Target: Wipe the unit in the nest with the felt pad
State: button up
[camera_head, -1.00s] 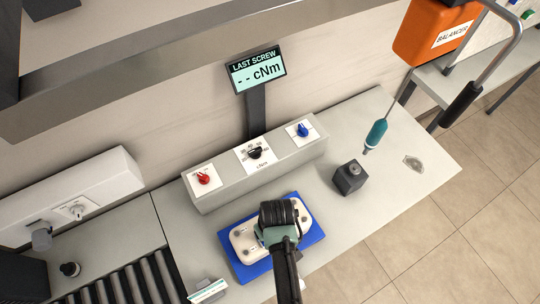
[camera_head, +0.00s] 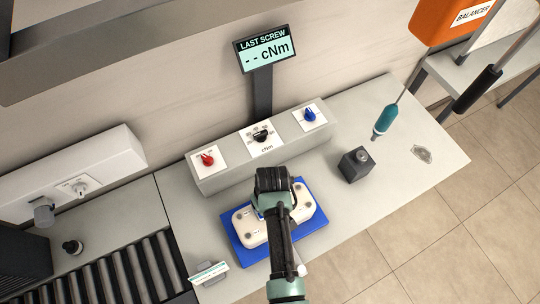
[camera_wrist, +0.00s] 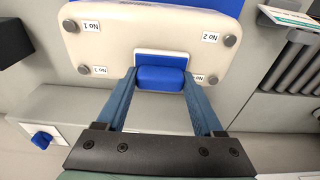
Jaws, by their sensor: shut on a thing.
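The unit is a cream, rounded casing (camera_head: 246,228) with dark corner screws, lying in the blue nest (camera_head: 312,230). In the wrist view the unit (camera_wrist: 150,30) shows screws with numbered labels. My gripper (camera_wrist: 160,76) is shut on a small blue block (camera_wrist: 160,80) with a pale, blue-edged part, which I take to be the felt pad. The pad is at the unit's console-side edge, between two screws; I cannot tell whether it touches. In the head view my gripper (camera_head: 272,200) covers the middle of the unit and hides the pad.
Behind the nest is a console (camera_head: 225,176) with red, black and blue knobs. A display (camera_head: 265,55) reads "LAST SCREW -- cNm". A dark block (camera_head: 355,166) and hanging teal screwdriver (camera_head: 385,120) are to the right. A roller conveyor (camera_head: 120,280) and label stand (camera_head: 209,275) are left.

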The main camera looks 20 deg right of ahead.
jog(key=shift+w+r, duration=0.1)
jog(key=shift+w, duration=0.1)
jog(key=shift+s+f+p, duration=0.2)
jog(key=shift+s+p, duration=1.3)
jog(key=shift+s, duration=0.6)
notch_tip(320, 180, up, 5)
jog(key=p, duration=0.4)
jog(key=shift+w+d+p, duration=0.1)
jog(key=shift+p, duration=0.25)
jog(key=shift+r, duration=1.05)
